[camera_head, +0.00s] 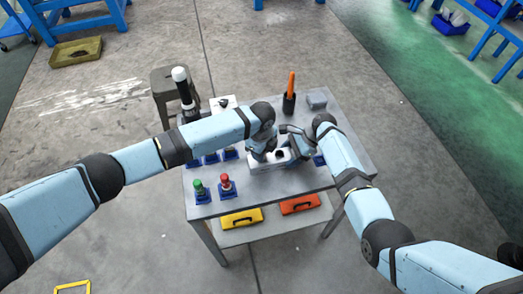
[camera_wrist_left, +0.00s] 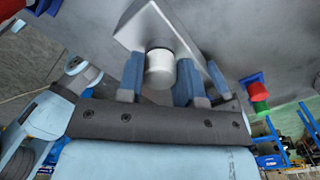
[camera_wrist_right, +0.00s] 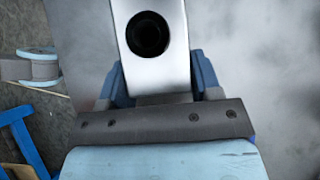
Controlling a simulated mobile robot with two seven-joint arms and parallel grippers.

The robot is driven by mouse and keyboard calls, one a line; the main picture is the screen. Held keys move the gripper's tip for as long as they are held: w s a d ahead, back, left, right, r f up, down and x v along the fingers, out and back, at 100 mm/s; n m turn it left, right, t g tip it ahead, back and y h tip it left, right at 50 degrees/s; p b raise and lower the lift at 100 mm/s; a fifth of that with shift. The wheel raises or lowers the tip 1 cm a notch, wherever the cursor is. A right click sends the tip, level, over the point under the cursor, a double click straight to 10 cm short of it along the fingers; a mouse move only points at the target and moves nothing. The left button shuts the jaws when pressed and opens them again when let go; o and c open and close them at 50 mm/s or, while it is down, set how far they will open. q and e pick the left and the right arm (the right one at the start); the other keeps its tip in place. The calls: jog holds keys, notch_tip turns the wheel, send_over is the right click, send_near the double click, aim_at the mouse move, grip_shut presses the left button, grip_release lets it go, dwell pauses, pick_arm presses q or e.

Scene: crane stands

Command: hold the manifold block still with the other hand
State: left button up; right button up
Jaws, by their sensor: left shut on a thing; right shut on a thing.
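The manifold block (camera_head: 258,168) is a silvery block on the grey table, partly hidden by my grippers. In the right wrist view the block (camera_wrist_right: 158,72) shows a dark round hole and lies between the blue fingers of my right gripper (camera_wrist_right: 160,80), which is shut on it. In the left wrist view my left gripper (camera_wrist_left: 160,80) is shut on a short silver cylinder (camera_wrist_left: 159,78) with a dark ring, at the block (camera_wrist_left: 150,27). I cannot tell how far the cylinder sits in the block. In the head view, my right gripper (camera_head: 300,147) is right of my left gripper (camera_head: 263,150).
The table (camera_head: 320,180) holds a green button (camera_head: 198,185) and a red button (camera_head: 225,182) at its front left. An orange-handled tool (camera_head: 291,85) stands in a dark holder at the back, beside a grey box (camera_head: 317,100). Yellow (camera_head: 242,218) and orange (camera_head: 300,204) cases lie on the lower shelf.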

pick_arm(q)
jog(key=m, duration=0.3)
jog(key=shift+m, duration=0.4)
jog(key=shift+m, duration=0.4)
jog(key=m, duration=0.4)
jog(key=o, duration=1)
jog(key=shift+c, duration=0.6)
